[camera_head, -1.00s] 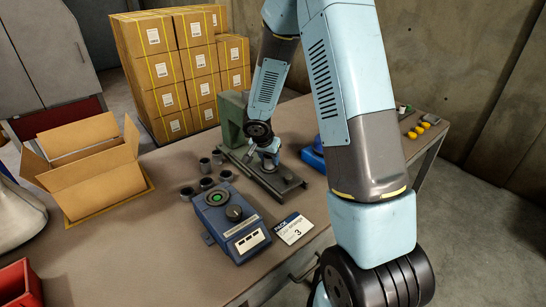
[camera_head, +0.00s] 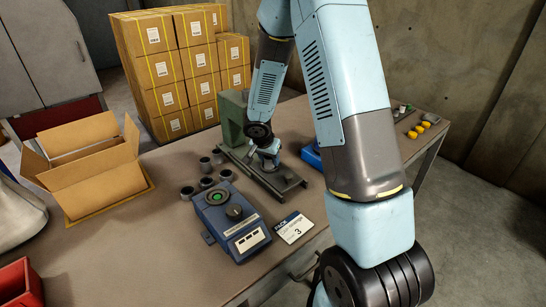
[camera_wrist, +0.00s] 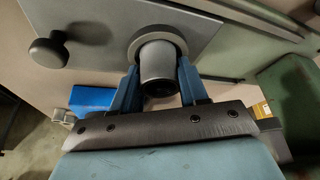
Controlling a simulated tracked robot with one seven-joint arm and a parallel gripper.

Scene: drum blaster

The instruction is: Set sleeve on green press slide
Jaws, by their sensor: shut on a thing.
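The green press (camera_head: 233,118) stands toward the back of the bench, with its flat grey slide (camera_head: 290,183) running out in front. My gripper (camera_head: 268,160) is low over the slide. In the wrist view, the blue fingers of my gripper (camera_wrist: 158,88) are shut on a grey hollow sleeve (camera_wrist: 158,60). The sleeve's far end is at a round ring (camera_wrist: 176,30) on the slide plate (camera_wrist: 95,25). I cannot tell whether it is seated in the ring or just above it. A dark knob (camera_wrist: 48,50) stands on the plate.
Several grey sleeves (camera_head: 187,192) stand left of the slide. A blue control box (camera_head: 228,215) with a green button and a label card (camera_head: 293,227) are in front. An open carton (camera_head: 95,180) is left. A blue object (camera_head: 312,156) is right of the press.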

